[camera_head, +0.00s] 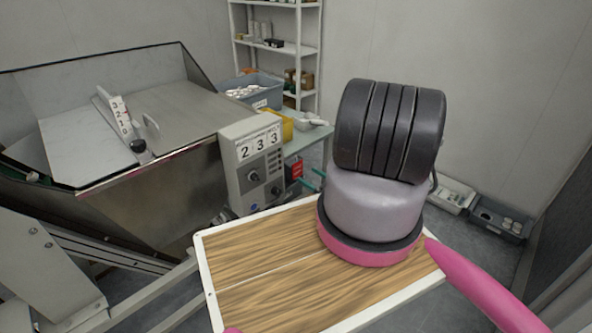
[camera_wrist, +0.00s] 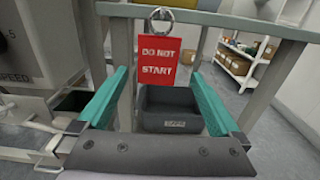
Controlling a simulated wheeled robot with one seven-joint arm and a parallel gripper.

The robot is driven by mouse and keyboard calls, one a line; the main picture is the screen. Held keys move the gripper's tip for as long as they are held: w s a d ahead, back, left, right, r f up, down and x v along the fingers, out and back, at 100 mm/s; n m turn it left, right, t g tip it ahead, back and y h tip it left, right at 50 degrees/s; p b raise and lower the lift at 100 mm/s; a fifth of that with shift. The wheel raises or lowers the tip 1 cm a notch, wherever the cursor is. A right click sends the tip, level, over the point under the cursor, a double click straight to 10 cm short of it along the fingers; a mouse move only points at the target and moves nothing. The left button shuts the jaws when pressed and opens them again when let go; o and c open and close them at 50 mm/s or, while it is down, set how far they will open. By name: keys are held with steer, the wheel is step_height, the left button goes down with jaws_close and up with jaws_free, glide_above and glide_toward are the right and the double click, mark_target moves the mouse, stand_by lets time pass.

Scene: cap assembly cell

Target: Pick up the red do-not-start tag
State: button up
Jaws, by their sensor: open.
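The red do-not-start tag (camera_wrist: 158,60) hangs upright from a metal ring (camera_wrist: 161,18) at a grey-green rail in the wrist view. Its white text reads DO NOT START. In the head view the tag (camera_head: 295,168) shows small, beside the control box. My gripper (camera_wrist: 160,73) is open, with one teal finger on each side of the tag in the picture. Nothing is held. In the head view my gripper (camera_head: 312,180) points toward the tag, its body mostly hidden behind my arm. I cannot tell how far the fingertips are from the tag.
The control box (camera_head: 254,165) reading 233 stands left of the tag. The rail (camera_wrist: 215,19) runs above it, with posts on both sides. A dark grey bin (camera_wrist: 172,108) lies behind and below. A shelf (camera_wrist: 243,66) stands farther back right.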

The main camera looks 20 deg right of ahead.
mark_target(298, 169)
steer(key=x, duration=0.7)
steer(key=shift+w+a+r, duration=0.1)
steer(key=shift+a, duration=0.1)
steer(key=c, duration=1.2)
